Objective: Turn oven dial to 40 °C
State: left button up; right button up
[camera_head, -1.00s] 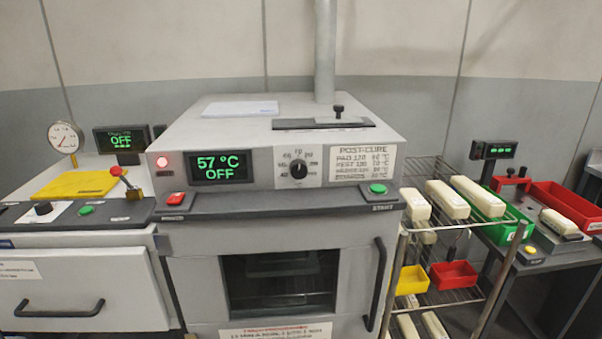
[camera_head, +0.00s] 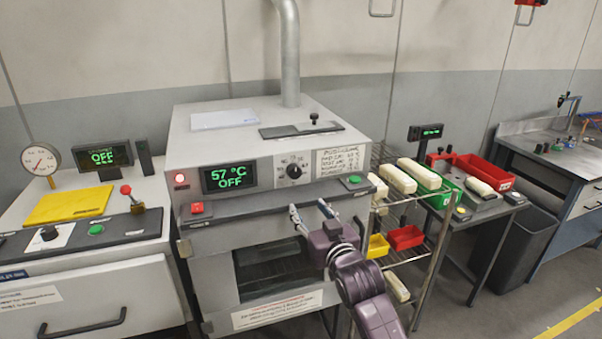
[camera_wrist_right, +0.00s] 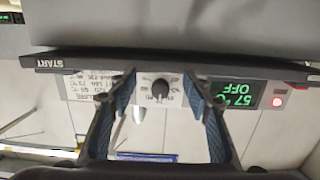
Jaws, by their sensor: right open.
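The oven (camera_head: 215,147) stands in the middle of the head view, with a window in its door. Its black dial (camera_head: 294,171) sits on a white scale plate on the front panel. The dial also shows in the right wrist view (camera_wrist_right: 160,88), where the picture is upside down. The oven display (camera_head: 229,178) reads 57 °C and OFF. My right gripper (camera_head: 311,212) is open and empty, in front of the oven, below the dial and apart from it. In the right wrist view its fingers (camera_wrist_right: 160,85) frame the dial. My left gripper is not in view.
A ledge below the panel carries a red button (camera_head: 197,208) and a green button (camera_head: 354,180). A wire rack (camera_head: 432,252) with pale blocks and bins stands to the right. A bench with a yellow plate (camera_head: 68,206) stands left.

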jog(key=t, duration=0.1)
send_near(296, 175)
jog(key=shift+y, duration=0.3)
jog(key=p+x, duration=0.1)
jog(key=x, duration=0.2)
jog(key=p+x, duration=0.1)
jog(key=x, duration=0.3)
jog(key=shift+r, duration=0.25)
jog(key=shift+w+a+f, duration=0.1)
jog(key=shift+w+f, duration=0.05)
jog(key=shift+w, duration=0.7)
jog(key=shift+s, duration=0.1)
jog(key=c, duration=1.2)
jog(key=shift+o, duration=0.2)
